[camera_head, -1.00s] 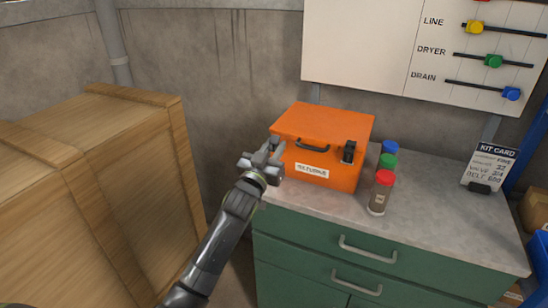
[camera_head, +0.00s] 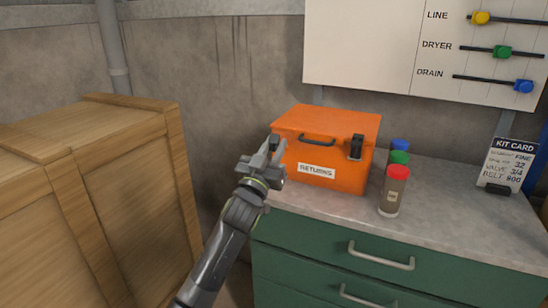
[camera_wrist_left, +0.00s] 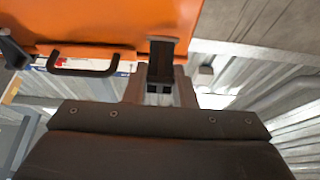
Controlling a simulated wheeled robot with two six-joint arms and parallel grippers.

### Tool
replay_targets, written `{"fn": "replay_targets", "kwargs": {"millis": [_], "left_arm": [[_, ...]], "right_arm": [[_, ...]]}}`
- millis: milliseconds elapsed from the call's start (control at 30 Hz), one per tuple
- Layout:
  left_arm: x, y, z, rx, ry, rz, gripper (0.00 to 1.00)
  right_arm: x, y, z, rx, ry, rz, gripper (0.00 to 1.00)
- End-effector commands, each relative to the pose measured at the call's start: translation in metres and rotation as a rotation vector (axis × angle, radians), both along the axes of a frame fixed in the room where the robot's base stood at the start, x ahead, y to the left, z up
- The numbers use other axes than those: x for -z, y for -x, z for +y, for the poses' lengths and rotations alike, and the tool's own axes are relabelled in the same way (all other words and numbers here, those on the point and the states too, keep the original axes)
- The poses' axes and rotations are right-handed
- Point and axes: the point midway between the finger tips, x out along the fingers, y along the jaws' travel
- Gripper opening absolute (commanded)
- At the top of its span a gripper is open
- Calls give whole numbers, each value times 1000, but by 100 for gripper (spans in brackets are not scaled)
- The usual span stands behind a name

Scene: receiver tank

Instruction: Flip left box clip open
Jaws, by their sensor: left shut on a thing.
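The orange box (camera_head: 335,140) labelled RETURNS stands on the bench top with its lid down. Its left clip (camera_head: 275,143) is a small dark piece at the left front edge, partly hidden by my gripper. In the left wrist view the dark clip (camera_wrist_left: 162,57) lies at the orange edge, between the fingers. My left gripper (camera_head: 268,158) is at the box's left front corner and shut on the clip. Whether the clip is latched cannot be told. The right clip (camera_head: 356,148) is dark and upright across the lid seam. My right gripper is not in view.
Bottles with red (camera_head: 394,190), green and blue caps stand right of the box. A kit card (camera_head: 508,165) stands farther right on the grey bench top (camera_head: 440,200). A wooden crate (camera_head: 95,200) fills the left side. Green drawers (camera_head: 340,245) are below.

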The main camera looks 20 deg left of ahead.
Motion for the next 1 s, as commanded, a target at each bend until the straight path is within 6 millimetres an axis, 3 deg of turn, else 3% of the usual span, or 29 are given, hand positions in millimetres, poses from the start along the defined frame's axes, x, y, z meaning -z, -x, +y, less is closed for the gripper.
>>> {"fn": "replay_targets", "kwargs": {"millis": [367,400,533,867,1000], "left_arm": [[0,0,0,0,-1,-5,1],[0,0,0,0,-1,-5,28],[0,0,0,0,0,-5,45],[2,2,0,0,0,-3,45],[8,13,0,0,1,-2,45]], "right_arm": [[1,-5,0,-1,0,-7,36],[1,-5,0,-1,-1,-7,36],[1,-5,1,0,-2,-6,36],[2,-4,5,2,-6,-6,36],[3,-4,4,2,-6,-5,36]]}}
